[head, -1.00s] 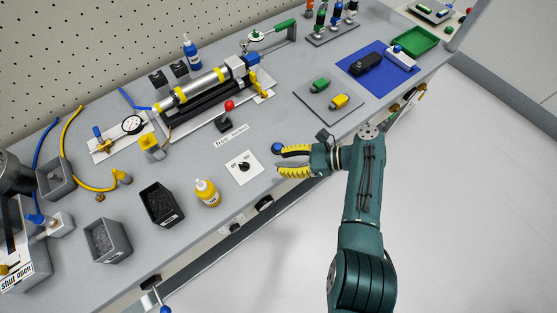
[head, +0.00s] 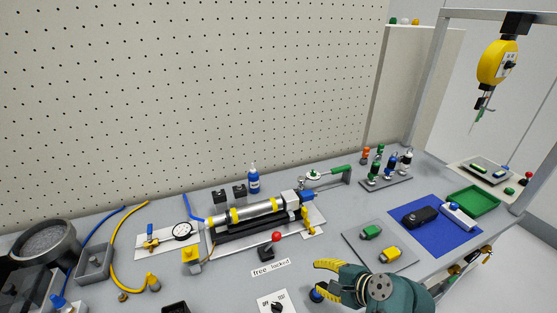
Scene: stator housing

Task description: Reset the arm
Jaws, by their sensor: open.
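My gripper (head: 318,277) shows at the bottom of the head view, with yellow-and-black fingers at the end of my dark green arm. The gripper is over the bench's front part, right of a white dial plate (head: 277,303) and below-left of the grey plate with a green connector (head: 371,232) and a yellow connector (head: 391,253).
A cylinder fixture (head: 245,217) with a red-knobbed lever (head: 275,238) stands behind the gripper. A blue mat (head: 432,240) and green tray (head: 474,200) lie to the right. A yellow hanging tool (head: 497,62) is at upper right. A pegboard (head: 190,90) backs the bench.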

